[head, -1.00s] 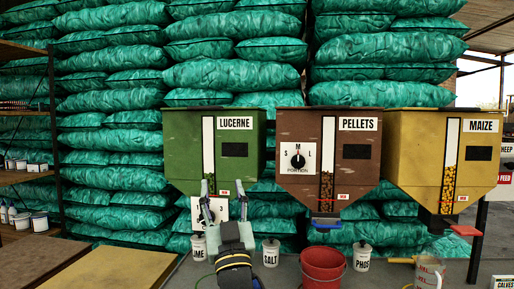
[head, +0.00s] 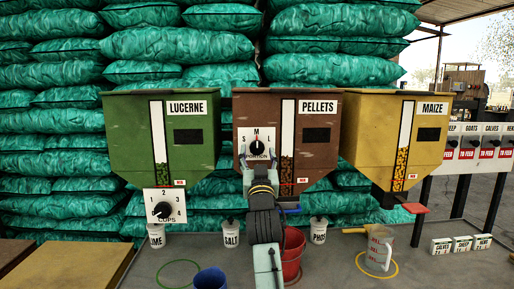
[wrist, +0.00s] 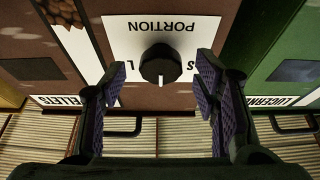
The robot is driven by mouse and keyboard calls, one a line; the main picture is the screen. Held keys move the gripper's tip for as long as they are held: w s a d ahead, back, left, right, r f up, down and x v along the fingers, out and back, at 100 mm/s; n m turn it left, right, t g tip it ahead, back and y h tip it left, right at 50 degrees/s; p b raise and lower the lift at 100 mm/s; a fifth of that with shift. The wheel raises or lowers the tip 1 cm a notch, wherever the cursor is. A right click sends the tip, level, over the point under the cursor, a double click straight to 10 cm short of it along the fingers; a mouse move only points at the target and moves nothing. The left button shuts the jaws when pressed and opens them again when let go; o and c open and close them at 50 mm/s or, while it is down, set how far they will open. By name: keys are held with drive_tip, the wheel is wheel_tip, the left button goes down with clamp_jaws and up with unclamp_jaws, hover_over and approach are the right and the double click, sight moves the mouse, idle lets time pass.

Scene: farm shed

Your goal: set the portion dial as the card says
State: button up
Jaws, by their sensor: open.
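The portion dial (head: 257,147) is a black knob on a white plate marked S, M, L on the brown PELLETS hopper (head: 318,160). In the wrist view the knob (wrist: 160,63) appears upside down, its white mark towards the bottom of the picture, on the M side. My gripper (head: 257,166) is in front of the plate. In the wrist view its open fingers (wrist: 160,85) stand on either side of the knob, apart from it. Small cards, including a CALVES card (head: 441,246), stand on the counter at the right; their smaller print is too small to read.
The green LUCERNE hopper (head: 125,125) has a CUPS dial (head: 163,210) below it. The yellow MAIZE hopper (head: 372,130) is at the right. A red bucket (head: 293,262), a blue cup (head: 210,279) and a clear jug (head: 379,248) stand on the counter.

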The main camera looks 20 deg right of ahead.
drive_tip(key=shift+x, duration=0.95)
drive_tip(key=c, duration=1.1)
drive_tip(key=shift+o, duration=0.2)
drive_tip(key=shift+n, duration=0.5)
drive_tip(key=n+y+b, duration=0.1)
drive_tip(key=n+y, duration=0.1)
drive_tip(key=shift+d+n, duration=0.1)
drive_tip(key=shift+n, duration=0.3)
drive_tip(key=n+y+b, duration=0.1)
drive_tip(key=n, duration=0.1)
drive_tip(key=n+y+b, duration=0.1)
drive_tip(key=n, duration=0.2)
drive_tip(key=shift+s+d+y, duration=0.1)
drive_tip(key=shift+d+y, duration=0.05)
drive_tip(key=shift+y, duration=0.15)
drive_tip(key=n+y, duration=0.1)
drive_tip(key=n, duration=0.2)
drive_tip(key=n+g+y+b, duration=0.1)
drive_tip(key=n, duration=0.3)
drive_tip(key=shift+r+y, duration=0.2)
drive_tip(key=shift+y, duration=0.1)
drive_tip(key=shift+n, duration=0.4)
